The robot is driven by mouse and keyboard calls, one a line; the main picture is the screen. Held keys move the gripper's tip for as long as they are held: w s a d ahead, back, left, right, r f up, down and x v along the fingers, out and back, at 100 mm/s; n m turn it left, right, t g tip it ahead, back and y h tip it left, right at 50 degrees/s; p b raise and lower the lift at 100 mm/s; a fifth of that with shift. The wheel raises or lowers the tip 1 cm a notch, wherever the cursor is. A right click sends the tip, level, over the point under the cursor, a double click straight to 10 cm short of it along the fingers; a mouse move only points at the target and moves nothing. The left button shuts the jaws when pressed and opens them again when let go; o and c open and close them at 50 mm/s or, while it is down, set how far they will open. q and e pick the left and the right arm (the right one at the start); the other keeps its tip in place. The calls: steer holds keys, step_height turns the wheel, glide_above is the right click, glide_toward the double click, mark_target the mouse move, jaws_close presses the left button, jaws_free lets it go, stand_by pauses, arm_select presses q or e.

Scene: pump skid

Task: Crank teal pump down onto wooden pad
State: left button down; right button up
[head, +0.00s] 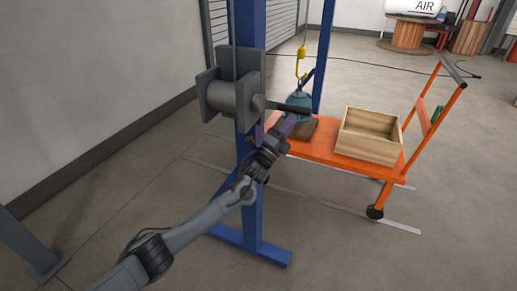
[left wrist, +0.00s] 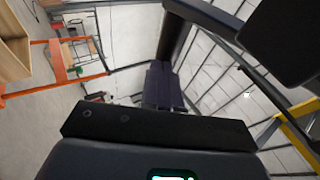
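The teal pump (head: 299,99) hangs upright below a yellow hook (head: 301,54) and is partly hidden by the crank handle and my left gripper. The brown wooden pad (head: 304,129) lies on the orange cart (head: 320,149) beneath it; any gap between them is hidden. The grey winch (head: 228,94) is on the blue post, with its dark crank handle (head: 291,108) pointing right. My left gripper (head: 279,128) is at the handle, just below it. In the left wrist view a dark rod (left wrist: 174,36) meets the fingertips (left wrist: 161,70); whether they close around it is unclear. My right gripper is out of view.
An open wooden crate (head: 367,137) sits on the cart right of the pad. The blue post (head: 251,185) stands close beside my left arm. Wooden spools and an AIR tank are at the back. The floor right of the cart is clear.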

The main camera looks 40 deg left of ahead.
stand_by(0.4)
arm_select(q)
steer(key=w+f+p+v, duration=0.15)
steer(key=p+v, duration=0.25)
steer(key=v, duration=0.9)
steer(key=s+d+r+n+g+y+p, duration=0.1)
steer(key=s+d+r+n+y+p, duration=0.15)
steer(key=d+n+y, duration=0.45)
steer(key=w+a+r+b, duration=0.1)
steer(key=w+r+b, duration=0.2)
steer(key=w, duration=0.2)
steer(key=w+a+r+m+y+b, duration=0.1)
steer(key=w+a+r+b, duration=0.1)
steer(key=w+r+b, duration=0.2)
steer(key=shift+w+a, duration=0.2)
steer(key=shift+w, duration=1.15)
steer(key=shift+a+r, duration=0.1)
